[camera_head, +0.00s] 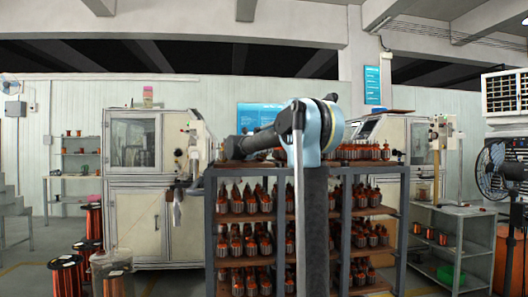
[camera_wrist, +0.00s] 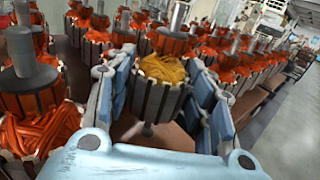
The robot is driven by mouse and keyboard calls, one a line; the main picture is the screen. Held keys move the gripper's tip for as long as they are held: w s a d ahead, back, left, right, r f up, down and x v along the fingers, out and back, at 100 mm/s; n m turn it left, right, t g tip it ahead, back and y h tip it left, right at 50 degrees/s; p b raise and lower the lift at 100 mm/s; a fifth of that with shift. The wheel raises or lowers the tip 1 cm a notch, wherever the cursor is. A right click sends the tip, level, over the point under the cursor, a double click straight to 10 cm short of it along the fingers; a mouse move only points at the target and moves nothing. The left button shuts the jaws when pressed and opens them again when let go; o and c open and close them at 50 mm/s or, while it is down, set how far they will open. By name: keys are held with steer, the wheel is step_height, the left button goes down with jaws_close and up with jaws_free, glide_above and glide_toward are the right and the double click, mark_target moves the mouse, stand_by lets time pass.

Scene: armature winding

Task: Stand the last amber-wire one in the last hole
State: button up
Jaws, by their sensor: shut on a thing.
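My gripper (camera_wrist: 163,78) is shut on an armature with amber wire (camera_wrist: 155,98) in the wrist view. The blue-padded fingers press it from both sides. It stands nearly upright, with its steel shaft up and a short shaft end below. Under it is a bare patch of brown shelf board (camera_wrist: 166,137). I cannot tell whether the lower shaft end is in a hole or above it; no hole shows clearly. In the head view my arm hides the gripper and this armature.
Orange-wire armatures (camera_wrist: 35,95) crowd close on the left, behind and right of my gripper. In the head view the grey-framed rack (camera_head: 209,235) holds several rows of armatures on wooden shelves. An aisle (camera_wrist: 285,130) is free at the right.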

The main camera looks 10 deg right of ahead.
steer(key=shift+s+a, duration=0.15)
steer(key=shift+s, duration=0.1)
stand_by(0.6)
steer(key=shift+f, duration=1.1)
stand_by(1.3)
steer(key=o, duration=1.6)
steer(key=v, duration=1.2)
